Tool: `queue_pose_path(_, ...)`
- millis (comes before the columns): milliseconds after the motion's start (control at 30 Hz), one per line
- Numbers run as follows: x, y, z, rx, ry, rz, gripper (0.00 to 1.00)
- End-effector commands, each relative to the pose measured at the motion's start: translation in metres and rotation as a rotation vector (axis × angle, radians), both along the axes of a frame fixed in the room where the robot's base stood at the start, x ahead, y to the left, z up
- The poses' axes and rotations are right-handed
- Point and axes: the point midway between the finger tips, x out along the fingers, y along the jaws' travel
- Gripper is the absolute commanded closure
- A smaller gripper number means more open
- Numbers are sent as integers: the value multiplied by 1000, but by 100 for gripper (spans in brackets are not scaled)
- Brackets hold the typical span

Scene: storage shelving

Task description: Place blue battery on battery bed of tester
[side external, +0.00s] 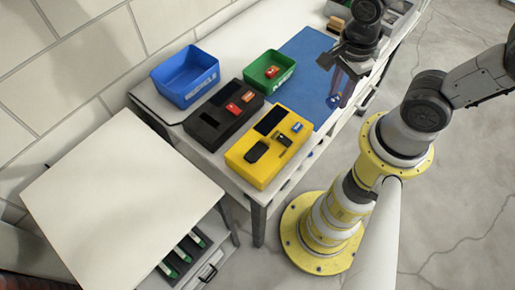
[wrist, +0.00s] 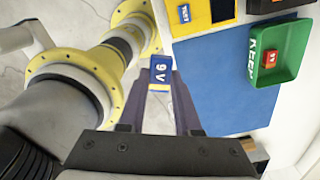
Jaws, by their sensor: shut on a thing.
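A blue battery (wrist: 160,73) marked "9V", with a yellow and white lower part, is pinched between the fingertips of my gripper (wrist: 160,88) in the wrist view. In the side view my gripper (side external: 338,97) points down near the right edge of the blue mat, with the small battery at its tips. The yellow tester (side external: 241,151) lies left of my gripper on the white bench, apart from it. It has a dark screen, a black oval part, a small dark bed (side external: 283,139) and a blue label (side external: 297,127). A corner of it shows in the wrist view (wrist: 188,28).
A black device (side external: 207,134) with red and orange parts stands beside the tester. Behind are a blue bin (side external: 186,77) and a green "KEEP" bin (side external: 262,69) holding a red-orange battery (side external: 271,72). The blue mat (side external: 305,52) is bare. A white cabinet (side external: 120,205) stands front left.

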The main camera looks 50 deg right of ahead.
Motion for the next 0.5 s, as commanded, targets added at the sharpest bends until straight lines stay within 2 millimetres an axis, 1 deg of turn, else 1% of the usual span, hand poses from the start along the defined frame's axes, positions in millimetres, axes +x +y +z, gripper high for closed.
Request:
queue_pose_path(33,1,10,4,0,-2,23,100)
queue_pose_path(100,1,24,10,0,-2,51,100)
queue_pose_path(300,-5,60,23,0,-1,180,100)
queue_pose_path(400,-8,75,27,0,0,260,100)
queue_pose_path(500,-12,85,29,0,0,319,100)
